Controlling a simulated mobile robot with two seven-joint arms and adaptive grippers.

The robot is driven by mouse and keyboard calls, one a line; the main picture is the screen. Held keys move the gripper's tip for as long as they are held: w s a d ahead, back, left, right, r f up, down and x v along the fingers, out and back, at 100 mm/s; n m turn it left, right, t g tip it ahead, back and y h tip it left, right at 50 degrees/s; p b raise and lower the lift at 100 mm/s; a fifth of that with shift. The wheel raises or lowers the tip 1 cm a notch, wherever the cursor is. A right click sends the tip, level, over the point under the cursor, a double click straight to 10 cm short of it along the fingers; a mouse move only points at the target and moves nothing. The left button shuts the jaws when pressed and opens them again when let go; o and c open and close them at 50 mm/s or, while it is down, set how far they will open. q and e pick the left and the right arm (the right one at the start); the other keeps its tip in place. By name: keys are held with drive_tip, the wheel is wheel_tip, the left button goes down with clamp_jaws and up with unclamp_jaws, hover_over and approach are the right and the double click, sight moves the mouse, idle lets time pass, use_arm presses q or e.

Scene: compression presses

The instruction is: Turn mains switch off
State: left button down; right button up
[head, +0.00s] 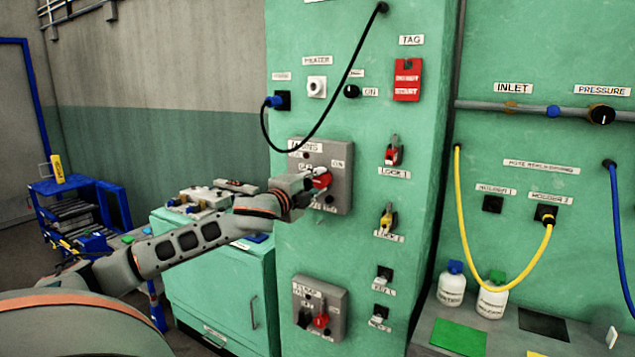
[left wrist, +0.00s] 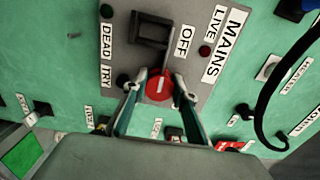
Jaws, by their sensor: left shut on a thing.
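The mains switch is a grey box (head: 340,163) on the green cabinet front in the head view. In the left wrist view its panel (left wrist: 165,60) carries the labels MAINS, LIVE, OFF, DEAD and TRY. Its round red knob (left wrist: 158,88) has a pale mark across it. My left gripper (left wrist: 160,88) is shut on this knob, one finger at each side. In the head view the left gripper (head: 312,187) is against the box, and the knob (head: 322,180) is partly covered by the fingers. My right gripper is out of view.
A second grey box with a red handle (head: 321,320) is below. Locks (head: 393,152) and a red tag (head: 407,80) hang to the right. A black cable (head: 345,85) loops above the switch. Bottles (head: 492,298) stand on the right bench.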

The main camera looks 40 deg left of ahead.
use_arm(q)
drive_tip(key=shift+f, duration=0.1)
drive_tip(key=c, duration=1.6)
unclamp_jaws()
drive_tip(key=shift+s, duration=0.1)
drive_tip(key=shift+v, duration=1.85)
approach(318, 183)
drive_tip(key=shift+s, duration=0.95)
